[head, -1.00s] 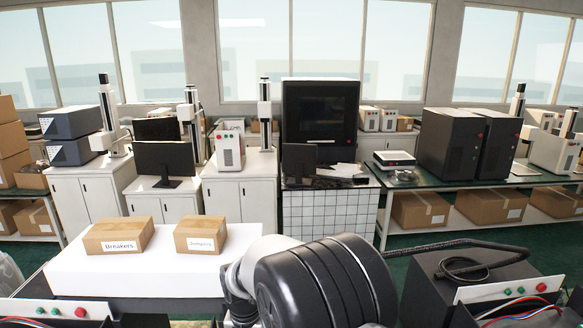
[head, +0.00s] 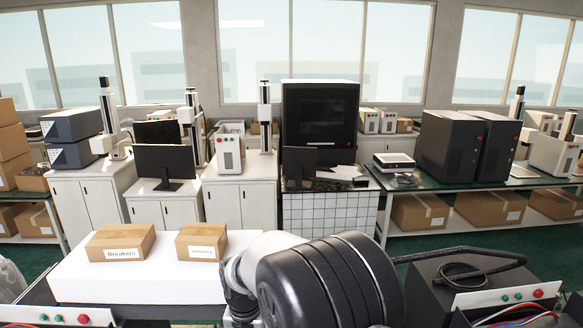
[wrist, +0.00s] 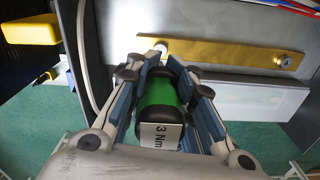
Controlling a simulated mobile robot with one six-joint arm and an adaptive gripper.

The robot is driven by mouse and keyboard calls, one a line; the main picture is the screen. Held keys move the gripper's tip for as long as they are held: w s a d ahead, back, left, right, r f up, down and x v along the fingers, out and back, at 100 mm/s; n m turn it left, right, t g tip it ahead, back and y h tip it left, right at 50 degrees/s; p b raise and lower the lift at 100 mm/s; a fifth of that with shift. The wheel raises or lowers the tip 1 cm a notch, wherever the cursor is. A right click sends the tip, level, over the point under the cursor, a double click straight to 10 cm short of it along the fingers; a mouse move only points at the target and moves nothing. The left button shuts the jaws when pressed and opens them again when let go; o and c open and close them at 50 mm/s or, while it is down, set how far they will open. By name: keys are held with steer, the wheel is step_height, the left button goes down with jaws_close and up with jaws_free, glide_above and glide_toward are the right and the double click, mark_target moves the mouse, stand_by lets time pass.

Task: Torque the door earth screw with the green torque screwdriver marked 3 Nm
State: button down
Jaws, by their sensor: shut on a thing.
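In the wrist view my gripper (wrist: 166,92) is shut on the green torque screwdriver (wrist: 158,90). Its green and black handle lies between the two fingers, with a white label reading 3 Nm. The screwdriver points away from me toward the left part of a brass bar (wrist: 225,56). A pale, brightly lit spot shows at the bar's left end, and the tip is hard to make out there; I cannot tell whether it touches. A screw (wrist: 283,61) sits at the bar's right end. In the head view my arm hides the gripper and the work.
A pale block (wrist: 262,96) lies just under the bar. A yellow block (wrist: 28,28) is at upper left, with a pale cable beside the dark panel edge. In the head view, a Breakers box (head: 121,243) and another box (head: 202,243) stand on a white table (head: 130,284).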

steer(key=shift+r+p, duration=2.3)
steer(key=shift+r, duration=1.3)
